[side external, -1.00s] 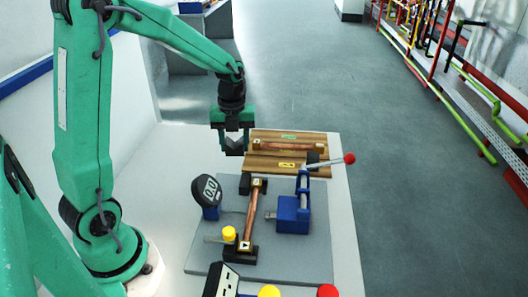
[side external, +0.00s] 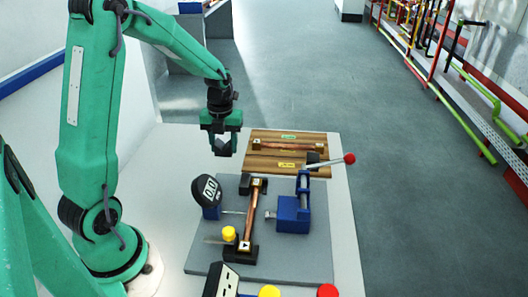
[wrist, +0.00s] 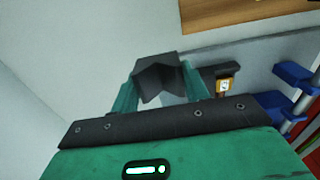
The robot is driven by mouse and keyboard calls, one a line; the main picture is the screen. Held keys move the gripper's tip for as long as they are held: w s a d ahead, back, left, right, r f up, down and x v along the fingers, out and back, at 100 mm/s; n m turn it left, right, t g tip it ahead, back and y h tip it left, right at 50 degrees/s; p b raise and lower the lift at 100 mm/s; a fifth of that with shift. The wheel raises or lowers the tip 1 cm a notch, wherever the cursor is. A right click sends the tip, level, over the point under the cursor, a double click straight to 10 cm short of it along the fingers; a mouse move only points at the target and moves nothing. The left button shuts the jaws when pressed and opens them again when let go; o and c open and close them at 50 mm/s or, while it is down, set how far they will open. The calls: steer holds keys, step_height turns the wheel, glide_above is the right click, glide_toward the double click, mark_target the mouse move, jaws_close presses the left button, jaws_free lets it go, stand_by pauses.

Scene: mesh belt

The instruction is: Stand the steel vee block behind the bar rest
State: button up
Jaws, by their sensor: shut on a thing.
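My gripper (side external: 224,149) is shut on the dark grey steel vee block and holds it in the air, left of the wooden board and behind the dial gauge. The vee block (wrist: 157,78) shows between the two green fingers in the wrist view, its notch facing the camera. In the side view it is small and partly hidden by the fingers. A copper bar (side external: 251,212) lies across dark supports on the grey plate. The rear support (side external: 246,184), which looks like the bar rest, carries a small marked tag; it also shows partly in the wrist view (wrist: 215,70).
A dial gauge (side external: 206,190) stands left of the bar. A blue clamp (side external: 293,215) with a red-knobbed lever stands right. A wooden board (side external: 262,162) holding another copper bar lies behind the grey plate (side external: 290,262). White table is free at left.

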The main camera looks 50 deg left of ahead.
glide_above(216, 163)
step_height(216, 163, down, 4)
steer(key=shift+s, duration=0.1)
steer(key=shift+d+f, duration=0.1)
steer(key=shift+f, duration=1.9)
steer(key=shift+f, duration=0.15)
steer(key=o, duration=1.3)
step_height(216, 163, up, 12)
